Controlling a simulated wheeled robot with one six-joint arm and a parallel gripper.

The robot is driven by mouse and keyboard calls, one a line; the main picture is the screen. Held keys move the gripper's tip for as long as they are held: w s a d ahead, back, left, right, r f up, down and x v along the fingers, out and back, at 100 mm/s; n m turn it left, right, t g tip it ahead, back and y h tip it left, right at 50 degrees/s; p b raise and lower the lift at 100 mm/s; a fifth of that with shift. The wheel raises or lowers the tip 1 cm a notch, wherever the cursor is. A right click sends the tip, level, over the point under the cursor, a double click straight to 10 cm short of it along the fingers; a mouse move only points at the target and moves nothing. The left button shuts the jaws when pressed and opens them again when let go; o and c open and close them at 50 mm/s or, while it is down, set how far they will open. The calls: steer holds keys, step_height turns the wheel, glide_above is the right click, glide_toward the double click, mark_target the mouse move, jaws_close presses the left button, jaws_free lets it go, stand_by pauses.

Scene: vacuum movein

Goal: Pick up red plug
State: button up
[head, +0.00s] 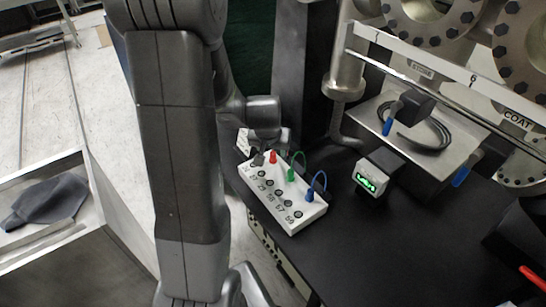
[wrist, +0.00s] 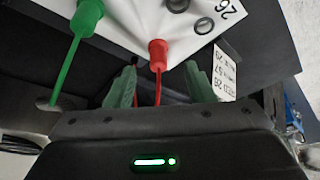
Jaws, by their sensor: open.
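The red plug (wrist: 158,54) stands in the white numbered socket block (wrist: 120,22) in the wrist view, with its red lead hanging toward my gripper. My gripper (wrist: 160,85) is open, with one green finger on each side of the red lead. The fingers look apart from the plug, and nothing is held. In the head view the red plug (head: 273,157) is near the far end of the white block (head: 290,222), just below the end of my arm. My fingers are hard to make out there.
A green plug (wrist: 88,16) with its lead stands close beside the red one. A blue plug (head: 310,196) is farther along the block. A small device with a green display (head: 370,181) stands to the right. The black tabletop (head: 400,255) is clear in front.

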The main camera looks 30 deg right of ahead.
mark_target(273, 153)
steer(key=shift+p+x, duration=0.3)
steer(key=shift+x, duration=1.7)
steer(key=shift+d, duration=0.1)
steer(key=c, duration=1)
